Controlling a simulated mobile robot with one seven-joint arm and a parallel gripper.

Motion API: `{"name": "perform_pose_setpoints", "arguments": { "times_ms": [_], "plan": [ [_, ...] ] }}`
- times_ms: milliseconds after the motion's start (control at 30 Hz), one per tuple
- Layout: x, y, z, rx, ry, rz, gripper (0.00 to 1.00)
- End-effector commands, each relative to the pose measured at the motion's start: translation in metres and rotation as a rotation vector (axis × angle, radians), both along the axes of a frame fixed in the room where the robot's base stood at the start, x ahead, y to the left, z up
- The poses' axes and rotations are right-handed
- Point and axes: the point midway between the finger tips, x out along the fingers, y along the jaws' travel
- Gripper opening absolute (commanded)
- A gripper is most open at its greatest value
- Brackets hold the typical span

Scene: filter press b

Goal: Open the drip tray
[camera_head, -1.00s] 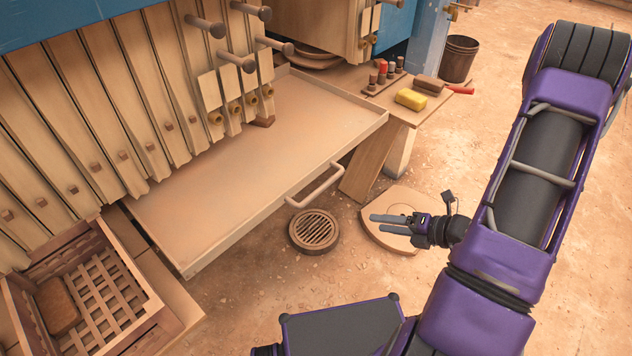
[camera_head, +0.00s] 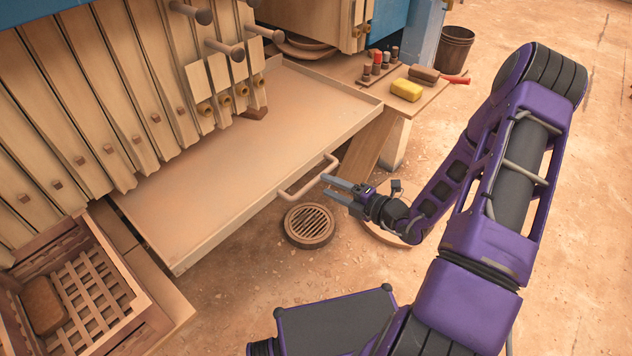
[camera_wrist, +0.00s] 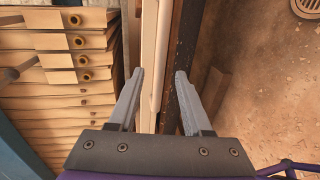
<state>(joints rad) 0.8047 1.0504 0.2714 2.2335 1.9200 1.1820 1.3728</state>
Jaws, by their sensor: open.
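The drip tray (camera_head: 230,165) is a wide, shallow tan tray that extends out from below the row of filter plates. Its pale bar handle (camera_head: 311,181) is on the front wall. My gripper (camera_head: 324,184) is open, with its two grey fingertips close to the handle's outer side. In the wrist view, my open gripper (camera_wrist: 160,74) points at a pale lengthwise bar (camera_wrist: 162,50), probably the handle, which lies between the fingers. Nothing is gripped. I cannot tell whether a finger touches the handle.
A round floor drain (camera_head: 310,225) lies below the handle. A slatted wooden crate (camera_head: 125,290) stands at lower left. A bucket (camera_head: 455,48) is at the back. Open floor lies to the right.

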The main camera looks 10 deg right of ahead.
Motion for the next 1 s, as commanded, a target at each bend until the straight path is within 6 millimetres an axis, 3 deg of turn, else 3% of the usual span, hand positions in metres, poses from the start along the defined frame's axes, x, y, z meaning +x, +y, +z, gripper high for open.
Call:
{"name": "perform_pose_setpoints", "arguments": {
  "times_ms": [100, 300, 667, 700, 967, 1000],
  "plan": [
    [0.018, 0.014, -0.006, 0.0, -0.001, 0.003, 0.49],
    [0.037, 0.027, -0.01, 0.0, 0.0, 0.001, 0.49],
    [0.042, 0.031, -0.011, -0.001, 0.001, 0.0, 0.49],
    [0.042, 0.031, -0.011, -0.001, 0.001, 0.0, 0.48],
    [0.042, 0.03, -0.011, -0.001, 0.001, 0.0, 0.01],
    [0.042, 0.03, -0.011, -0.001, 0.001, 0.0, 0.0]
  ]
}}
